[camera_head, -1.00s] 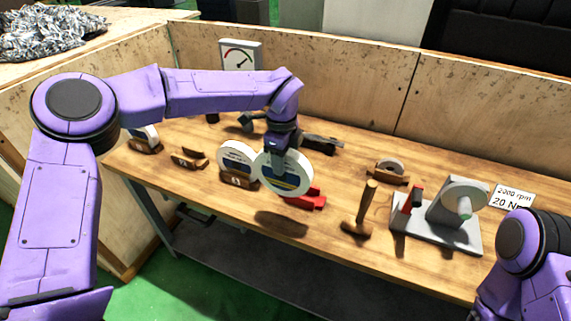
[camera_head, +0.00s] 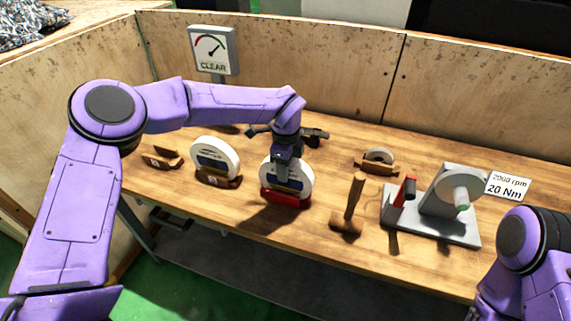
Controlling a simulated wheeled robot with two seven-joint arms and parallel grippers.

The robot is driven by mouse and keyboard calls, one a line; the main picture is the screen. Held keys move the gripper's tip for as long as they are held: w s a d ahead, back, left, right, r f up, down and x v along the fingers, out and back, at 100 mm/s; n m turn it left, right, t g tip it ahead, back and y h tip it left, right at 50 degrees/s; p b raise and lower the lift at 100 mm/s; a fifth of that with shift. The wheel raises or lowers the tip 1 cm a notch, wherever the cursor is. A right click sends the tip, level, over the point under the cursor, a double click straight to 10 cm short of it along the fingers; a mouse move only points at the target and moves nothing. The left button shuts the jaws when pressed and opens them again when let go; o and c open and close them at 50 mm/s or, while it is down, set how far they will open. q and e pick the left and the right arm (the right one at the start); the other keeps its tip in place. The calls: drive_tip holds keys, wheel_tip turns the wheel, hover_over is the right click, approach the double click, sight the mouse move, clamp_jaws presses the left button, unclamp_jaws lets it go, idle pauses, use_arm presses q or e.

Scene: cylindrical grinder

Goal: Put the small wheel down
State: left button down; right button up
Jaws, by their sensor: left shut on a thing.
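My left gripper (camera_head: 287,157) is shut on a white disc-shaped wheel (camera_head: 304,176) with a blue and yellow label, gripping it near its top. The wheel is upright, at the red stand (camera_head: 285,199) on the bench. Its lower edge meets the stand in the picture; I cannot tell whether it rests there or hangs just above. The gripper hides part of its face. Of my right arm only links show at the lower right; its gripper is out of view.
A similar wheel (camera_head: 215,157) stands in a wooden cradle to the left, beside an empty cradle (camera_head: 162,158). A gauge sign (camera_head: 212,48) reads CLEAR.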

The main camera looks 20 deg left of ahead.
use_arm(q)
drive_tip(key=shift+s+r, duration=0.15)
drive_tip(key=shift+r, duration=0.05)
drive_tip(key=c, duration=0.7)
unclamp_jaws()
drive_tip(key=shift+d+f, duration=0.1)
drive_tip(key=shift+f, duration=0.1)
drive_tip(key=shift+r, duration=0.1)
drive_tip(key=shift+r, duration=0.25)
wheel_tip(320, 180, up, 12)
drive_tip(key=shift+f+b, duration=0.15)
drive_tip(key=shift+b, duration=1.05)
